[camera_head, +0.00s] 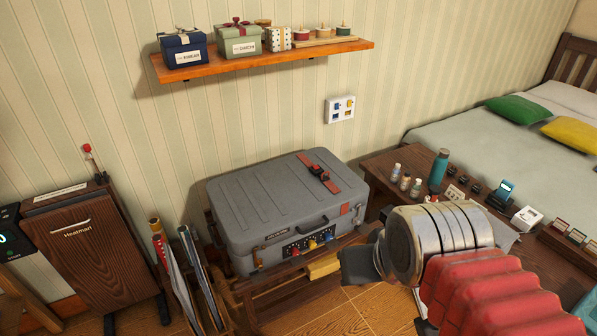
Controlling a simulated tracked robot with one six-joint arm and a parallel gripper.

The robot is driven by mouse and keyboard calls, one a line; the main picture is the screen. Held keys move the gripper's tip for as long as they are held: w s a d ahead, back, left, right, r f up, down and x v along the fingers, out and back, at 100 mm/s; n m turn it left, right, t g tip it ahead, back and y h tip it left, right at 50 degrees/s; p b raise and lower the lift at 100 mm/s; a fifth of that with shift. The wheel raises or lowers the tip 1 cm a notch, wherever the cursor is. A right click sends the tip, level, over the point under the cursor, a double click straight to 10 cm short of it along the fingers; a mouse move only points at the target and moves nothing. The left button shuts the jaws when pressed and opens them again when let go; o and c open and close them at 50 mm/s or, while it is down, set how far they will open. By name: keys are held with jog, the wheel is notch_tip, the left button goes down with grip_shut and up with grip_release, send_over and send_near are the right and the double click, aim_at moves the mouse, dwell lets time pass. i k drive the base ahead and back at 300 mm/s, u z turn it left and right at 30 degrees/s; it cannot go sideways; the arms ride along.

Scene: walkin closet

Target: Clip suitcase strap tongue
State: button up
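A grey hard-shell suitcase (255,205) lies flat and closed on a low wooden rack. A red strap (333,187) with a dark buckle (319,173) lies across the right part of its lid. A smaller red piece (345,209) shows at the right end of the suitcase's front edge. At this size I cannot tell the tongue from the buckle or whether it is clipped. My gripper (357,266) is in front of the suitcase's right front corner, apart from the strap. Its dark end points left; the fingers are too unclear to tell open from shut.
The suitcase's front has several coloured knobs (312,244). A wooden table (387,161) with bottles and small items stands to the right. A holder with umbrellas (172,265) and a wooden cabinet (90,250) stand left. A shelf (270,58) with boxes hangs above.

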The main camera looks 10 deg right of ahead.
aim_at(326, 180)
jog(key=u, duration=0.4)
jog(key=i, duration=1)
jog(key=u, duration=0.05)
